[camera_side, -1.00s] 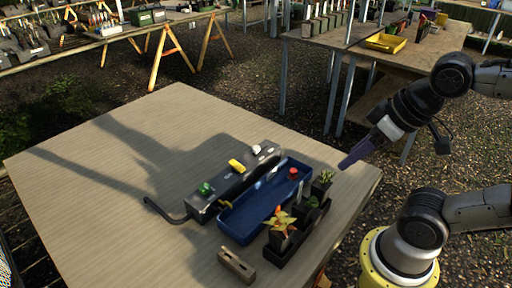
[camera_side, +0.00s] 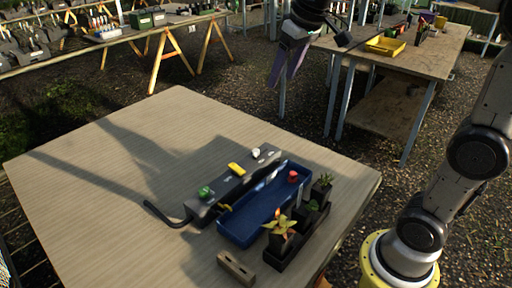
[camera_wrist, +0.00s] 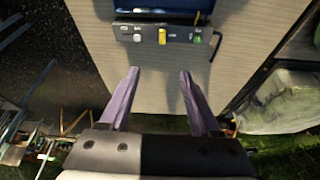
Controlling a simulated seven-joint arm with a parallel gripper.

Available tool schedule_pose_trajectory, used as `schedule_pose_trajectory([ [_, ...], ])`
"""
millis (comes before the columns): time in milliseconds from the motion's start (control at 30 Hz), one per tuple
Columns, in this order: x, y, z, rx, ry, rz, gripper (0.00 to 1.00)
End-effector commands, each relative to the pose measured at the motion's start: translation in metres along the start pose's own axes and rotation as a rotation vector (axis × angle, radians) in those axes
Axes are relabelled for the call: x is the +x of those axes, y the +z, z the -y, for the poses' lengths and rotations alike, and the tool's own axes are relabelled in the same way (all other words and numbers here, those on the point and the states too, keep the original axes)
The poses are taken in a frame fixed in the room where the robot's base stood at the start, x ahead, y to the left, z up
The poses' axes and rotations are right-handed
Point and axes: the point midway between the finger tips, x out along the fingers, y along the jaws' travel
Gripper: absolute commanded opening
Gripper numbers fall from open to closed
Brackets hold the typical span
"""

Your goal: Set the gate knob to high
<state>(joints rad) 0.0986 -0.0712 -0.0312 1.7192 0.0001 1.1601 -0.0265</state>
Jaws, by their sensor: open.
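A dark grey control box (camera_side: 213,203) lies on the table with a green knob (camera_side: 205,192), a yellow knob (camera_side: 237,168) and a white knob (camera_side: 256,153) along its top. In the wrist view the white knob (camera_wrist: 137,37), yellow knob (camera_wrist: 162,36) and green knob (camera_wrist: 197,38) show beyond my fingertips. The markings are too small to read, so I cannot tell which knob is the gate knob or its setting. My gripper (camera_side: 282,80) is open and empty, high above the table's far side and apart from the box. Its purple fingers (camera_wrist: 159,74) point toward the box.
A blue tray (camera_side: 236,232) lies along the box, with a red object (camera_side: 292,176) at its far end. Potted plants (camera_side: 281,240) and a wooden block (camera_side: 236,267) stand in front. A black bent hose (camera_side: 160,214) leaves the box. The table's left half (camera_side: 110,190) is clear.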

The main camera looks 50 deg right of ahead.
Motion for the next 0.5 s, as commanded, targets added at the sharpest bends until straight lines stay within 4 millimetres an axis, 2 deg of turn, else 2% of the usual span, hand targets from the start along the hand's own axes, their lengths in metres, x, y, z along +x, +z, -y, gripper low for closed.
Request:
schedule_pose_trajectory([
  [33,0.015,-0.018,-0.006,0.011,0.004,0.028,0.64],
  [200,0.063,-0.065,-0.025,0.044,0.013,0.102,0.64],
  [333,0.111,-0.091,-0.042,0.071,0.018,0.164,0.64],
  [500,0.180,-0.106,-0.066,0.108,0.021,0.246,0.64],
])
